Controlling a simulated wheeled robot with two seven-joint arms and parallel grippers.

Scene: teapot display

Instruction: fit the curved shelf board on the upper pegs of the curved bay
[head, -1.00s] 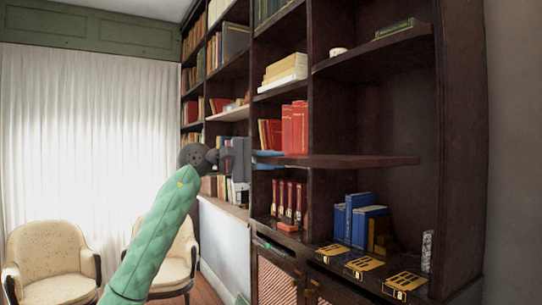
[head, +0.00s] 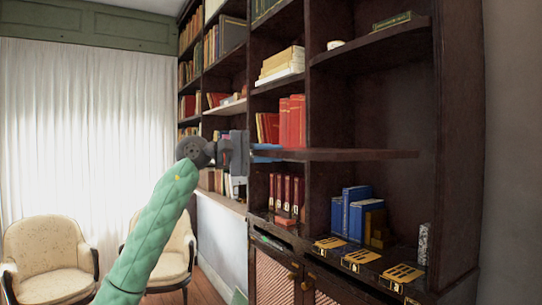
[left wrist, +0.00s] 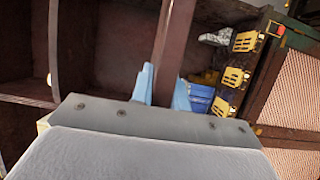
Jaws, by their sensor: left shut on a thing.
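The curved shelf board (head: 350,155) is a thin dark brown plank, roughly level across the front of the right bay, between its upper shelf and its lower ledge. My left gripper (head: 266,151) is shut on the board's left end. In the left wrist view the board (left wrist: 177,35) passes between the two light-blue fingers (left wrist: 166,92). The curved bay (head: 385,110) is the dark right-hand section of the bookcase. I cannot make out its upper pegs, or whether the board touches any. My right gripper is not in view.
A fixed shelf (head: 372,45) with a green book and a small white round thing is above the board. Below stand blue books (head: 352,210), yellow cards (head: 361,257) and a speckled block (head: 423,243). Red books (head: 292,122) fill the section beside the gripper.

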